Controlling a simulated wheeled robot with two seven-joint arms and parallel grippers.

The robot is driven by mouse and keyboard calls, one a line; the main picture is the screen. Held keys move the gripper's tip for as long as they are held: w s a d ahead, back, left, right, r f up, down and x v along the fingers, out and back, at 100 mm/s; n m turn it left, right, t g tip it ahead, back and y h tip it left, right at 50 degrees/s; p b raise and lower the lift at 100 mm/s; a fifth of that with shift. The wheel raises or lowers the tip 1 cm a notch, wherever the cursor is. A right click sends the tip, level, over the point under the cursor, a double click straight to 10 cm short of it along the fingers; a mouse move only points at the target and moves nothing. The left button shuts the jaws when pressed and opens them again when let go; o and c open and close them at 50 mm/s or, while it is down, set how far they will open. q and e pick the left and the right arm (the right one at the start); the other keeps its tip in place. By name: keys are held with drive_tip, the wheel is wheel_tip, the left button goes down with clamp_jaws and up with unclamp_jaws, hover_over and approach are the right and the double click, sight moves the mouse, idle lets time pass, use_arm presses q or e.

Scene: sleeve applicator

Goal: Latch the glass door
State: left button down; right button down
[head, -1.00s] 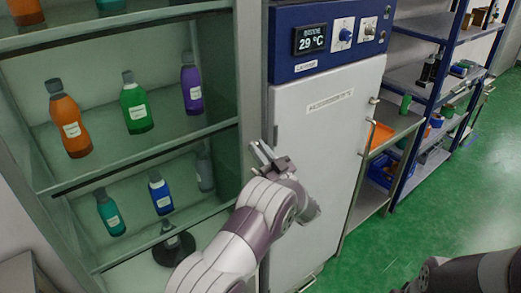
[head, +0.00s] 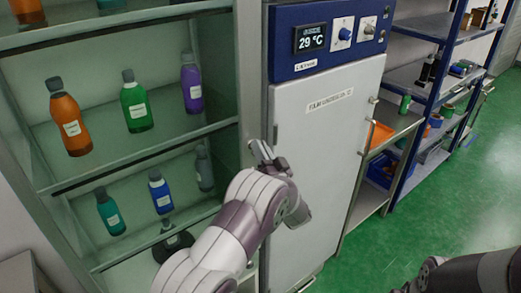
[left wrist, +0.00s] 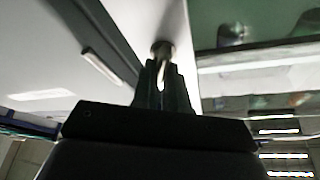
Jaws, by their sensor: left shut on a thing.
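The glass door (head: 95,98) is the greenish pane across the front of the bottle cabinet on the left of the head view. It looks shut or nearly shut; any small gap at its edge cannot be made out. My left gripper (head: 265,152) is at the right-hand frame of this cabinet, beside the white incubator. In the left wrist view the left gripper (left wrist: 163,82) is shut on a small round-ended knob or latch handle (left wrist: 162,48) at the pale frame. The fingers hide most of it. My right gripper's fingers are not in view.
Behind the pane stand several bottles, among them orange (head: 69,120), green (head: 135,105) and purple (head: 191,85) ones. The white incubator (head: 325,150) stands close on the right of my left gripper. Blue shelving (head: 425,80) is farther right. The green floor (head: 440,195) is clear.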

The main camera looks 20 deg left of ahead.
use_arm(q)
drive_tip(key=m, duration=0.1)
drive_tip(key=m+h, duration=0.1)
drive_tip(key=m, duration=0.1)
drive_tip(key=shift+r+m+t+h+p, duration=0.25)
drive_tip(key=shift+m+t+h+p, duration=0.15)
drive_tip(key=m+h+p, duration=0.1)
drive_tip(key=m, duration=0.2)
drive_tip(key=shift+w, duration=0.15)
drive_tip(key=m+h+p, duration=0.1)
drive_tip(key=m, duration=0.1)
drive_tip(key=m+h+p, duration=0.1)
drive_tip(key=m, duration=0.1)
drive_tip(key=shift+d+g, duration=0.1)
drive_tip(key=shift+g, duration=0.2)
drive_tip(key=shift+f+m+g+h+p, duration=0.15)
drive_tip(key=shift+m+g+p, duration=0.1)
drive_tip(key=shift+m+p, duration=0.55)
drive_tip(key=shift+f+m+g+h+p, duration=0.15)
drive_tip(key=shift+m+g+p, duration=0.1)
drive_tip(key=shift+m+p, duration=0.55)
drive_tip(key=c, duration=1.2)
unclamp_jaws()
drive_tip(key=shift+o, duration=0.2)
drive_tip(key=shift+w+f, duration=0.1)
drive_tip(key=shift+f, duration=0.05)
